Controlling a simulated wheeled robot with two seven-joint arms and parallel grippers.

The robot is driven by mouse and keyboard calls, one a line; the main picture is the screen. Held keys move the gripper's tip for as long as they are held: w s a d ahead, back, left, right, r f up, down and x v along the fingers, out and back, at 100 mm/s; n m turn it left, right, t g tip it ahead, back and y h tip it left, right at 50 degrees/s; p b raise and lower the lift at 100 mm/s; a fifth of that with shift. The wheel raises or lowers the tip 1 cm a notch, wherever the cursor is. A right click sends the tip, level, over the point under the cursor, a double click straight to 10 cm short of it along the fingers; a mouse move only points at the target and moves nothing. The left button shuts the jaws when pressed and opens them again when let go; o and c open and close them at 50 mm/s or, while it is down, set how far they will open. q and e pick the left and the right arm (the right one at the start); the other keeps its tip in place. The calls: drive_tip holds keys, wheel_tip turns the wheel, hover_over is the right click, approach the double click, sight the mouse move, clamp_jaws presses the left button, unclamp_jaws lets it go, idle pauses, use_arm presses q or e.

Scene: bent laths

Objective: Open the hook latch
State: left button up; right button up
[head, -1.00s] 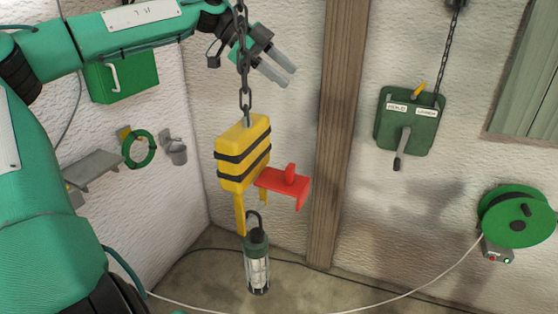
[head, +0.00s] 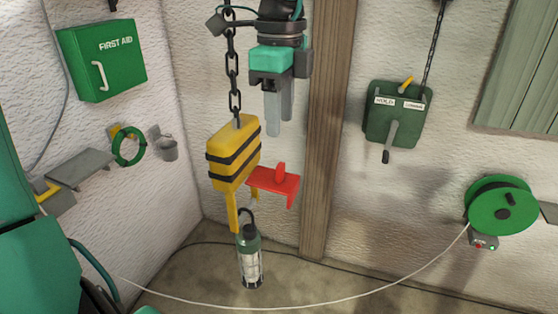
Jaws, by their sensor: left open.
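A yellow hook block (head: 234,152) with black bands hangs from a dark chain (head: 233,72). Its red latch (head: 274,180), with an upright tab, sticks out to the right near the block's lower end. The yellow hook (head: 233,211) reaches down below the block, partly hidden by what hangs there. A caged lamp (head: 249,262) hangs by its dark loop at the hook. My left gripper (head: 279,128) points down, open and empty, above the red latch and apart from it. My right gripper is not in view.
A wooden post (head: 324,150) stands just right of the latch. A green winch box (head: 397,118) with a crank and a green cable reel (head: 501,207) are on the right. A first aid box (head: 103,60) and a grey shelf (head: 81,167) are on the left wall.

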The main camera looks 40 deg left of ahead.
sight(280, 164)
use_arm(q)
wheel_tip(280, 164, down, 9)
drive_tip(key=shift+f+p, duration=0.15)
drive_tip(key=shift+p, duration=1)
drive_tip(key=shift+f, duration=0.5)
clamp_jaws()
